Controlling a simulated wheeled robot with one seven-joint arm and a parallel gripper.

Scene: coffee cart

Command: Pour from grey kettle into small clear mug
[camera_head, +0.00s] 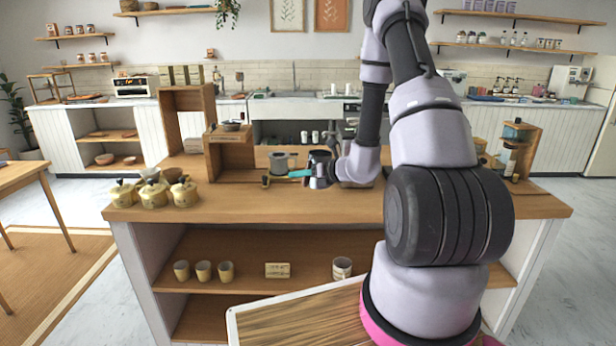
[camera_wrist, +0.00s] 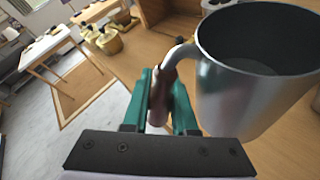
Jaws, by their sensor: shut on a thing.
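A grey metal kettle (camera_wrist: 232,105) fills the right of the wrist view, with its open dark mouth toward the camera. My gripper (camera_wrist: 162,82) has teal fingers and is shut on the kettle's brownish handle. In the head view, my gripper (camera_head: 299,174) and the small-looking kettle (camera_head: 321,168) are over the middle of the wooden counter. The kettle looks roughly upright, and whether it touches the counter cannot be told. I cannot make out the small clear mug in either view; my arm covers part of the counter's right side.
Several yellow lidded pots (camera_head: 153,194) stand at the counter's left front. A grey cylindrical item (camera_head: 279,161) stands left of the kettle, near a wooden box shelf (camera_head: 229,158). A wooden stand with bottles (camera_head: 518,145) is at the right. The counter's front strip (camera_head: 260,207) is clear.

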